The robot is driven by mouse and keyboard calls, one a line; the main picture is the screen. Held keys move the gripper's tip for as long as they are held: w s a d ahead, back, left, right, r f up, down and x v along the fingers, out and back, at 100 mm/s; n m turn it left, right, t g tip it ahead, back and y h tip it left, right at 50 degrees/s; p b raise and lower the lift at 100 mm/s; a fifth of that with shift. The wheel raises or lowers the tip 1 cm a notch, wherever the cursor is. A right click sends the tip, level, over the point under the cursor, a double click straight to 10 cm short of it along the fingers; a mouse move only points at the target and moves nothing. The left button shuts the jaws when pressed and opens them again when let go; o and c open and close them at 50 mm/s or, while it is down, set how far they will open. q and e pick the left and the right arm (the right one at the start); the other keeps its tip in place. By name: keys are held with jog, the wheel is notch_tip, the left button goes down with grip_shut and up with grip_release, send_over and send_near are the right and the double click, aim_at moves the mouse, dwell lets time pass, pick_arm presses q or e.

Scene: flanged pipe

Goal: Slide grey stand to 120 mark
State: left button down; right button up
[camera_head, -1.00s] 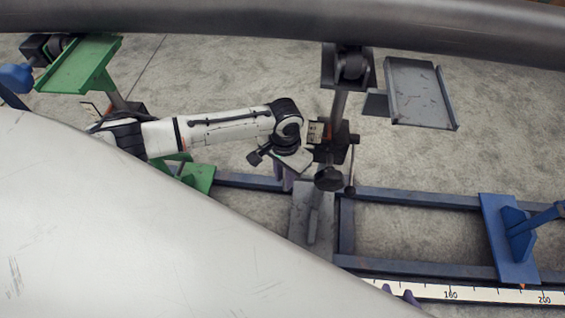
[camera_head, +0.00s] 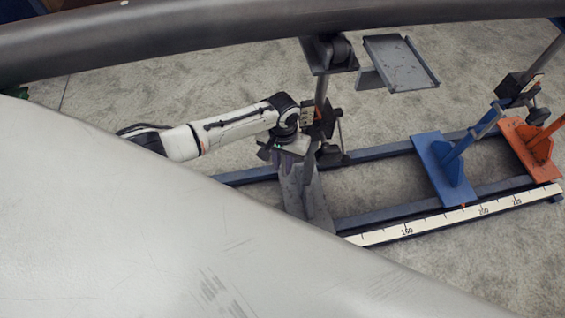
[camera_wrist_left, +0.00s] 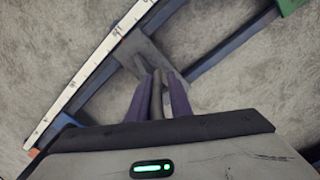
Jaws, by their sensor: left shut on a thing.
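The grey stand (camera_head: 296,190) has a flat base across the blue rails, a post and a cradle (camera_head: 328,54) at its top. My left gripper (camera_head: 287,158) is low at the stand, on the left side of its post. In the left wrist view the two purple fingers of the gripper (camera_wrist_left: 158,95) are closed around a grey upright part, with the stand's base (camera_wrist_left: 140,50) just beyond. The white scale (camera_head: 460,220) runs along the near rail. It also shows in the left wrist view (camera_wrist_left: 88,72). Its part beside the grey base is hidden in the head view. My right gripper is out of view.
A blue stand (camera_head: 445,165) and an orange stand (camera_head: 530,147) sit further right on the rails. A large dark pipe (camera_head: 200,38) crosses above. A grey tray (camera_head: 400,62) is at the back. A pale surface near the camera covers the lower left.

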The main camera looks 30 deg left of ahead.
pick_arm(q)
jog(key=shift+d, duration=0.35)
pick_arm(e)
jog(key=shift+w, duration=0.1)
pick_arm(q)
jog(key=c, duration=1.9)
grip_release()
jog(key=shift+o, duration=0.7)
jog(key=shift+a, duration=0.1)
jog(key=shift+r, duration=0.1)
jog(key=shift+w+r, duration=0.1)
jog(key=shift+r, duration=0.3)
notch_tip(320, 180, up, 9)
jog(key=p, duration=0.3)
jog(key=shift+r, duration=0.2)
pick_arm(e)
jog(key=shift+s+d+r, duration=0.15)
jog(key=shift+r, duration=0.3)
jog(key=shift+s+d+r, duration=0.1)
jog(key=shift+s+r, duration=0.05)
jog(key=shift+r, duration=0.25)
